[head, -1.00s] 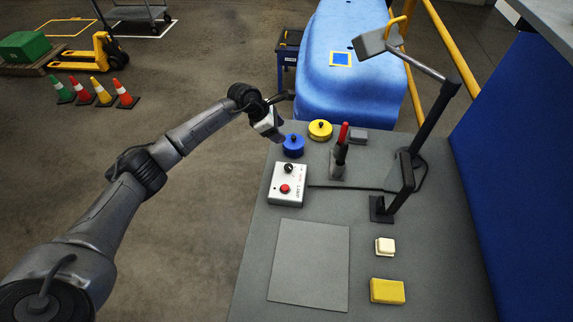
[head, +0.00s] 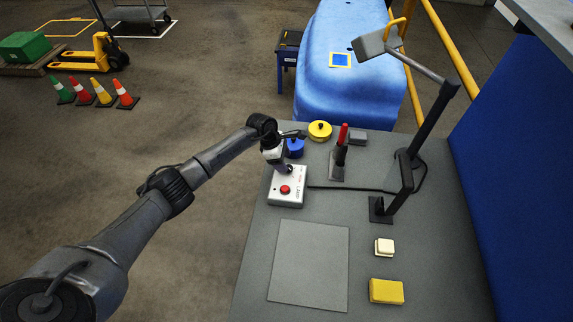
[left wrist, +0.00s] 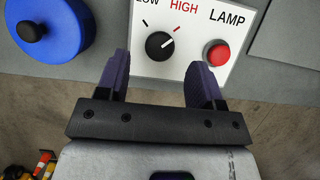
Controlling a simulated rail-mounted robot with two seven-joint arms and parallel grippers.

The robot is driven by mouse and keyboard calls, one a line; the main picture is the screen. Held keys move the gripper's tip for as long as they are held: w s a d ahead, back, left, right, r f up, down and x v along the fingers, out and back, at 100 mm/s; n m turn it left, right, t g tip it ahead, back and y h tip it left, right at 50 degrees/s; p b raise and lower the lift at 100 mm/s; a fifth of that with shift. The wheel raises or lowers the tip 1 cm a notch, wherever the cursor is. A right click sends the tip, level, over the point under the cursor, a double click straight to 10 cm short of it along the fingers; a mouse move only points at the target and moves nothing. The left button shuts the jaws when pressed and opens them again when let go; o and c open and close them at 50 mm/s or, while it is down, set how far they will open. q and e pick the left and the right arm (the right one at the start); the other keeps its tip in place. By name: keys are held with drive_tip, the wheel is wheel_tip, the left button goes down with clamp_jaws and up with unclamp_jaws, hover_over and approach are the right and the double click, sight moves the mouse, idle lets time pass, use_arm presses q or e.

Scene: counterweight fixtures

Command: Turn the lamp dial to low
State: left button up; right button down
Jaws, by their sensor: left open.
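The lamp control box (head: 287,197) is a white box on the grey table, with a red button (head: 285,189) on top. In the left wrist view its face reads LOW, HIGH and LAMP, and the red button (left wrist: 218,54) is right of the black dial (left wrist: 159,46). The dial's white pointer line points up and right, toward the mark by HIGH. My left gripper (head: 285,170) is over the box's far end and hides the dial in the head view. In the left wrist view its two fingers (left wrist: 160,82) are open, apart from the dial, with the dial ahead between them. My right gripper is not in view.
A blue round lidded piece (head: 295,148) and a yellow one (head: 320,130) stand just beyond the box. A red-handled lever (head: 341,145) and a desk lamp (head: 405,170) stand to the right. A flat grey plate (head: 309,265) lies nearer, with a yellow block (head: 386,291) beside it.

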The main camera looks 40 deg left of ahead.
use_arm(q)
drive_tip(key=shift+x, duration=1.6)
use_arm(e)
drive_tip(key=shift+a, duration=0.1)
use_arm(q)
drive_tip(key=shift+c, duration=0.4)
drive_tip(key=c, duration=0.8)
drive_tip(key=shift+c, duration=0.2)
